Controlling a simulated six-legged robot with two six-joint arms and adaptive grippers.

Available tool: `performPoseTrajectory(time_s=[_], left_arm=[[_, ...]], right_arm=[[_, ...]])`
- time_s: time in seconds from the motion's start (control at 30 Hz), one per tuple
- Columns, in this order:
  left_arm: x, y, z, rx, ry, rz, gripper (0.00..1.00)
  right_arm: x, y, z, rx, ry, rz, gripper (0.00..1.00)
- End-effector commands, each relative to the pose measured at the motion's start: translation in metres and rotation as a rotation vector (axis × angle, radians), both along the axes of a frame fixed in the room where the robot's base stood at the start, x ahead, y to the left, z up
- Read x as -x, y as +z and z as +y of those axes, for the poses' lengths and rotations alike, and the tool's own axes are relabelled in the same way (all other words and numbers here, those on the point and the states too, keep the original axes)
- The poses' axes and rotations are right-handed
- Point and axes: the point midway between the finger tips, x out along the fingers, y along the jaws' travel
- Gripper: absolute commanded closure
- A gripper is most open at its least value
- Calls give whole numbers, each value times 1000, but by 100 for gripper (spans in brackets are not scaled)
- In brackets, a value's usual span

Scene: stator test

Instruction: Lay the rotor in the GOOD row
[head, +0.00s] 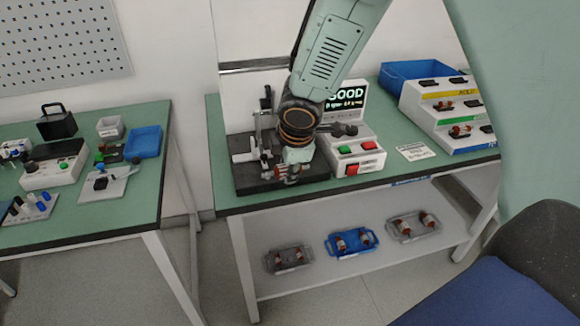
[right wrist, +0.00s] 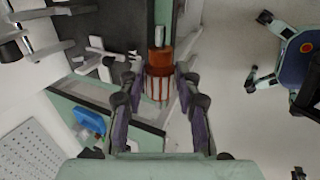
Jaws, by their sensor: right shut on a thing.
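My right gripper (head: 292,168) is low over the black test stand base (head: 250,184). In the right wrist view its two fingers (right wrist: 160,90) are on either side of a rotor (right wrist: 160,72) with a red-brown end and a striped body, and they are shut on it. In the head view the rotor is mostly hidden by the gripper. The tester (head: 350,150) beside it has a display (head: 347,96) that reads GOOD. A stepped white rack (head: 420,102) stands at the right with rotors on its tiers; its strip labels are too small to read. My left gripper is not in view.
A blue bin (head: 400,76) stands behind the rack. A printed card (head: 415,152) lies on the green bench before it. Trays with rotors (head: 352,243) sit on the shelf below. A second bench (head: 140,200) with devices is at the left.

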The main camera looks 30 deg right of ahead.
Motion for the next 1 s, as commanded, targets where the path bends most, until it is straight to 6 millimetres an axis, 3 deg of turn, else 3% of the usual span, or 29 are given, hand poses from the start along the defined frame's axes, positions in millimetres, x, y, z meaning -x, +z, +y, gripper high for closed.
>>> performPoseTrajectory(time_s=[0.57, 1.0], left_arm=[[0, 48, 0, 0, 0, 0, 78], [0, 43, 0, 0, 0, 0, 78]], right_arm=[[2, 51, 0, 0, 1, -2, 100], [2, 45, 0, 0, 0, -2, 100]])
